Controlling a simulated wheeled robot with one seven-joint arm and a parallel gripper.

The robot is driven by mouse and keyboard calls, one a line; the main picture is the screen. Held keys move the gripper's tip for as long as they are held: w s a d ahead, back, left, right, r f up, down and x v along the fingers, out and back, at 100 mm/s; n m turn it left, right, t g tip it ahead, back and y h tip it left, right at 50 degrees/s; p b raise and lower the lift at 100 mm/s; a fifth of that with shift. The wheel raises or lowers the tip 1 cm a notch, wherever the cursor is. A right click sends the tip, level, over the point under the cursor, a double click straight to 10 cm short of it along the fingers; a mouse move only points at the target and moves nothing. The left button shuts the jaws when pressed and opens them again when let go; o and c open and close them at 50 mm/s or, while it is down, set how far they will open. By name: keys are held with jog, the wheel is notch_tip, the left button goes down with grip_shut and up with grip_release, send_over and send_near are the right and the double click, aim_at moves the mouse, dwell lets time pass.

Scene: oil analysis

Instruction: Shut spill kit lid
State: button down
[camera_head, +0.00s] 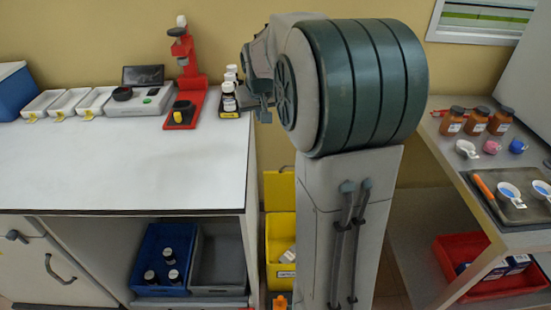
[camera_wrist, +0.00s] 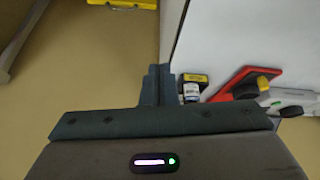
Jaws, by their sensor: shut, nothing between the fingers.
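The yellow spill kit (camera_head: 281,228) stands low in the gap to the right of the white bench, partly hidden by my arm. Its yellow lid (camera_head: 278,188) stands raised at the back, and pale contents show inside the box. My gripper (camera_head: 264,108) is beside the bench's back right corner, well above the lid and apart from it. In the wrist view my gripper (camera_wrist: 158,69) is shut and empty. A yellow edge with a dark part, likely the spill kit's, shows at the top of the wrist view (camera_wrist: 122,4).
A rack of small bottles (camera_head: 230,96) stands very near my gripper on the bench (camera_head: 120,165). A red stand (camera_head: 187,85) is left of it. Blue (camera_head: 163,289) and grey (camera_head: 218,291) bins sit under the bench. A right-hand table (camera_head: 520,238) holds jars and cups.

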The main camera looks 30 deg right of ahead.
jog(key=w+d+f+m+b, duration=0.1)
jog(key=w+d+f+b, duration=0.3)
jog(key=f, duration=0.5)
jog(key=w+d+f+b, duration=0.4)
jog(key=d+f, duration=0.4)
jog(key=f, duration=0.2)
jog(key=w+d+f+m+b, duration=0.1)
jog(key=w+d+f+b, duration=0.3)
jog(key=f, duration=0.6)
jog(key=shift+w+d+m+t+h+b, duration=0.15)
jog(key=shift+d+h+b, duration=0.05)
jog(key=shift+d+b, duration=0.45)
jog(key=shift+w+d+m+t+h+b, duration=0.2)
jog(key=shift+d+b, duration=0.35)
jog(key=shift+d, duration=0.2)
jog(key=b+x, duration=0.2)
jog(key=x, duration=0.8)
jog(key=shift+s+a+r+b, duration=0.15)
jog(key=shift+s+a, duration=0.2)
jog(key=shift+s, duration=0.35)
jog(key=shift+s+a+r+b, duration=0.15)
jog(key=shift+s+a, duration=0.15)
jog(key=shift+s, duration=0.35)
jog(key=shift+s+a+r+b, duration=0.15)
jog(key=shift+s+a, duration=0.2)
jog(key=shift+s, duration=0.35)
